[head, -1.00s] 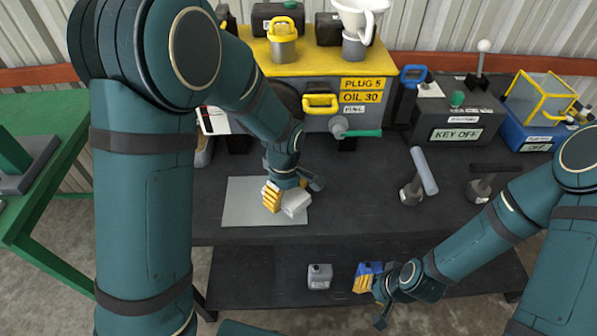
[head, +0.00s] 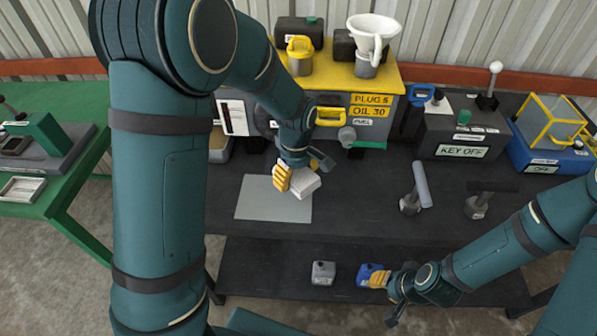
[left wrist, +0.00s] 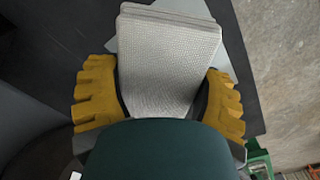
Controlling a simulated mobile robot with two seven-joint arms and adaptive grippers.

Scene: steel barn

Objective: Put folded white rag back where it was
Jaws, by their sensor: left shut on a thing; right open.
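The folded white rag (head: 305,184) is in my left gripper (head: 284,178), whose yellow fingers are shut on it. In the head view the rag is over the right part of a grey mat (head: 262,207) on the dark bench, seemingly raised above it. In the left wrist view the rag (left wrist: 170,65) lies between the two yellow fingers of the left gripper (left wrist: 160,95), its woven face towards the camera. My right gripper (head: 374,279) is low by the lower shelf, open, its fingers at a small blue can (head: 366,271).
A small grey can (head: 323,273) stands on the lower shelf. A green table (head: 35,200) is at left. Bench room right of the mat is clear.

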